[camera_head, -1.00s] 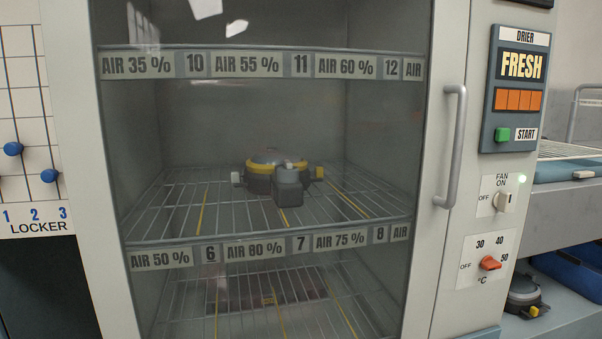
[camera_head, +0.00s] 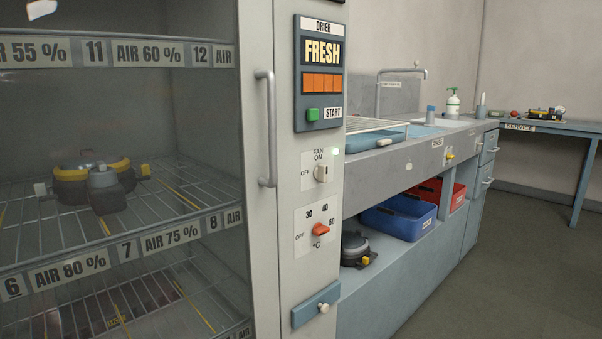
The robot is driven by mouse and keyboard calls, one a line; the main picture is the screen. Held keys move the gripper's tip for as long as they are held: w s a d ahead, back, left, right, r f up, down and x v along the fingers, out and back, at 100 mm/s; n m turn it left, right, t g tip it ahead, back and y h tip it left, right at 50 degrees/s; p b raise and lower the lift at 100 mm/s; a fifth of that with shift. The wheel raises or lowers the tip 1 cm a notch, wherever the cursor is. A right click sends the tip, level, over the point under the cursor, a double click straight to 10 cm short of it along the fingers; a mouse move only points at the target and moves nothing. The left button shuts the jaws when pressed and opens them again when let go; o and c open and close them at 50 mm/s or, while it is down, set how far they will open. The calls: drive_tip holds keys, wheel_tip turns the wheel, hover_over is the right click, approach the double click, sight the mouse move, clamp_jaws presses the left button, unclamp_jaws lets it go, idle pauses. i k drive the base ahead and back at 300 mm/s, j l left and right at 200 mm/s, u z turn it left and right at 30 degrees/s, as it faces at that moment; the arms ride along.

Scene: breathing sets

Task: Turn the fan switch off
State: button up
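The fan switch (camera_head: 321,173) is a small pale knob on a white plate on the drier cabinet's front panel. The plate reads "FAN ON" above the knob and "OFF" to its left. The knob appears to stand upright, toward ON. My gripper is not in view.
Below the switch is an orange temperature knob (camera_head: 320,230). Above it are a green START button (camera_head: 312,114) and the FRESH display (camera_head: 322,52). The cabinet door handle (camera_head: 267,130) sticks out at left. A sink counter (camera_head: 400,165) runs along the right; floor (camera_head: 500,270) is clear there.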

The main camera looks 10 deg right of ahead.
sight(321, 172)
drive_tip(key=i+l+u, duration=0.15)
drive_tip(key=l+u, duration=0.25)
drive_tip(key=l, duration=0.2)
drive_tip(key=l+u, duration=0.4)
drive_tip(key=l, duration=0.2)
drive_tip(key=l+u, duration=0.4)
drive_tip(key=l, duration=0.3)
